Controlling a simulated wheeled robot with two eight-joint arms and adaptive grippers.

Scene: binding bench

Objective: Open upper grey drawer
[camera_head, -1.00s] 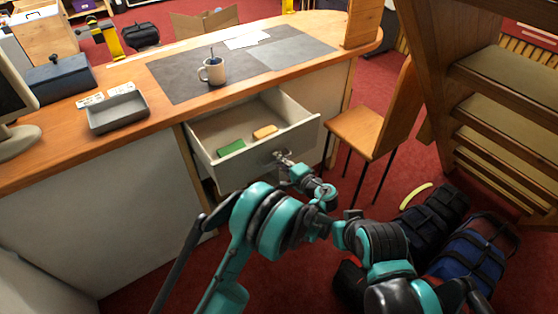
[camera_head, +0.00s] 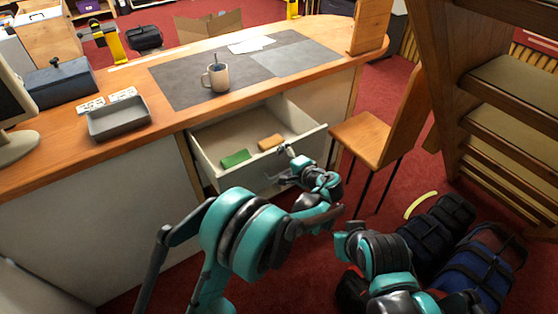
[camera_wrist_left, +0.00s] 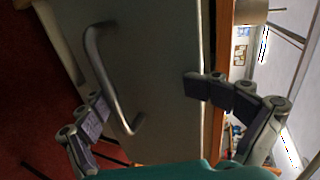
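The upper grey drawer (camera_head: 205,160) stands pulled out of the desk in the head view, with its inside showing. A green block (camera_head: 235,158) and an orange-tan block (camera_head: 271,142) lie in it. My left gripper (camera_head: 286,152) is at the right part of the drawer front. In the left wrist view my left gripper (camera_wrist_left: 148,98) has its fingers spread wide. The metal bar handle (camera_wrist_left: 101,75) on the drawer front (camera_wrist_left: 160,60) lies beyond and between them, with nothing gripped.
The desk top (camera_head: 60,150) holds a mug (camera_head: 216,77), a grey tray (camera_head: 118,120) and a dark blue box (camera_head: 62,82). A wooden chair (camera_head: 385,125) stands close right of the drawer. Wooden shelving (camera_head: 500,130) is farther right. Red floor shows between the desk and chair.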

